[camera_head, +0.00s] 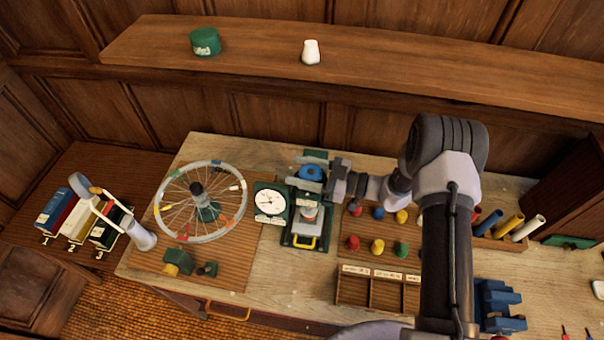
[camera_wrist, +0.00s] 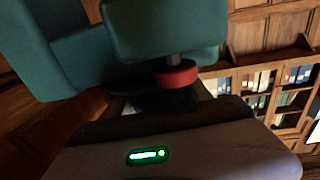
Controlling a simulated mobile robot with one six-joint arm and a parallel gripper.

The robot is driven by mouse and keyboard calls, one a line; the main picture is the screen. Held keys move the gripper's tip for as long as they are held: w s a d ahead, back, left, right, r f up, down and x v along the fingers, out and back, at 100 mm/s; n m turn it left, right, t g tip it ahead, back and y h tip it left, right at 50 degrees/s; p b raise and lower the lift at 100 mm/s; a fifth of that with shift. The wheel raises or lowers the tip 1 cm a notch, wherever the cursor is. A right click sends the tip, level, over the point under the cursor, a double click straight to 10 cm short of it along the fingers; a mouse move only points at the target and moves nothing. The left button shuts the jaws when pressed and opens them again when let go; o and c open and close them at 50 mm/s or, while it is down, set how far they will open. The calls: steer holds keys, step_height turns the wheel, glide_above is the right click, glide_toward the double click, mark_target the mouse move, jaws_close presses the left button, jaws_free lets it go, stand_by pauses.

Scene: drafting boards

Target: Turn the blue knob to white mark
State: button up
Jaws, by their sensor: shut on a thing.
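The blue knob (camera_head: 310,172) sits on a dark green device (camera_head: 315,155) near the back middle of the bench. My gripper (camera_head: 330,178) reaches it from the right and is shut on it; the fingers are partly hidden. In the wrist view, teal blocks of the device (camera_wrist: 165,30) fill the top, with a red round part (camera_wrist: 177,75) on a short stem just beyond my gripper's dark edge. The blue knob is hardly visible there. I cannot make out the white mark or where the knob points.
A white dial gauge (camera_head: 270,201) and a green-framed press (camera_head: 308,222) stand just in front. A spoked wheel (camera_head: 200,202) is to the left. Several coloured knobs (camera_head: 377,246) and a wooden divided box (camera_head: 375,290) lie to the right, below my arm.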

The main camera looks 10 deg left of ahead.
steer(key=n+g+b, duration=0.1)
steer(key=g, duration=0.1)
steer(key=n+g+b, duration=0.2)
steer(key=s+n+g+h+b, duration=0.1)
steer(key=g+b, duration=0.1)
steer(key=shift+f+n+g, duration=0.3)
steer(key=shift+g, duration=0.1)
steer(key=g+b, duration=0.1)
steer(key=n+g+h+b, duration=0.1)
steer(key=n+g+b, duration=0.1)
steer(key=shift+s+d+r+g+h, duration=0.15)
steer(key=shift+s+g+h, duration=0.1)
steer(key=shift+g+h, duration=0.15)
steer(key=shift+s+d+n+g+h+b, duration=0.1)
steer(key=shift+n+g+h+b, duration=0.2)
steer(key=shift+n+g+b, duration=0.25)
steer(key=shift+r, duration=0.15)
steer(key=o, duration=1.4)
steer(key=shift+s+n, duration=0.1)
steer(key=shift+n, duration=0.15)
steer(key=shift+c, duration=0.2)
